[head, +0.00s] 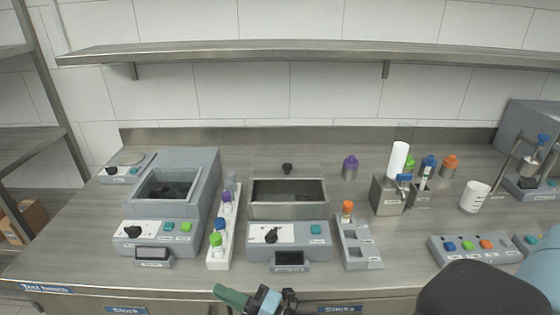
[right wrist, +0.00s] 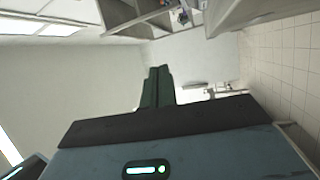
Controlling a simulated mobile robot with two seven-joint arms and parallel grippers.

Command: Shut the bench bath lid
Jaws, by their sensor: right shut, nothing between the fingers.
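The bench bath is the middle device, with a grey control box (head: 288,236) in front and an open steel basin (head: 288,211) behind it. The basin's dark inside shows, and no lid covers it. A black knob (head: 287,168) shows just behind the basin's back rim; the lid itself I cannot make out clearly. My right gripper (head: 222,291) is at the bottom of the head view, in front of the bench edge and left of the bath. Its green fingers are shut and empty, as the right wrist view (right wrist: 158,88) shows. My left gripper is out of view.
Left of the bath stand a white tube rack (head: 219,252) and a larger grey bath unit (head: 207,185). To its right is a grey rack (head: 358,250) with an orange-capped tube. A steel shelf (head: 300,51) spans above; the bench behind the bath is mostly clear.

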